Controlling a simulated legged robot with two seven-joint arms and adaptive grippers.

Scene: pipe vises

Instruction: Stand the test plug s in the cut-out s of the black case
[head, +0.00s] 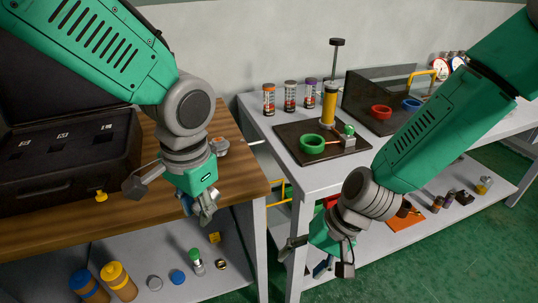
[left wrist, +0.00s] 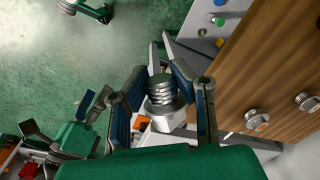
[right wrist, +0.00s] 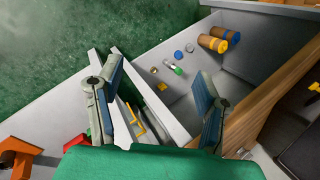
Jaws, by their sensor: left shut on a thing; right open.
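The black case (head: 70,165) lies open at the left of the wooden table, with several cut-outs and small white labels in its dark insert. My left gripper (head: 203,208) is past the table's front edge, right of the case. In the left wrist view it is shut on a test plug (left wrist: 161,92) with a ribbed silver body, dark end and pale base. Two more silver plugs (left wrist: 256,119) (left wrist: 306,101) stand on the wood, at least one with orange. An orange-and-grey one (head: 219,146) shows in the head view. My right gripper (head: 322,262) is open and empty.
A yellow piece (head: 101,196) sits by the case's front right corner. Bottles and caps lie on the lower shelf (head: 180,240). A gap separates the tables.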

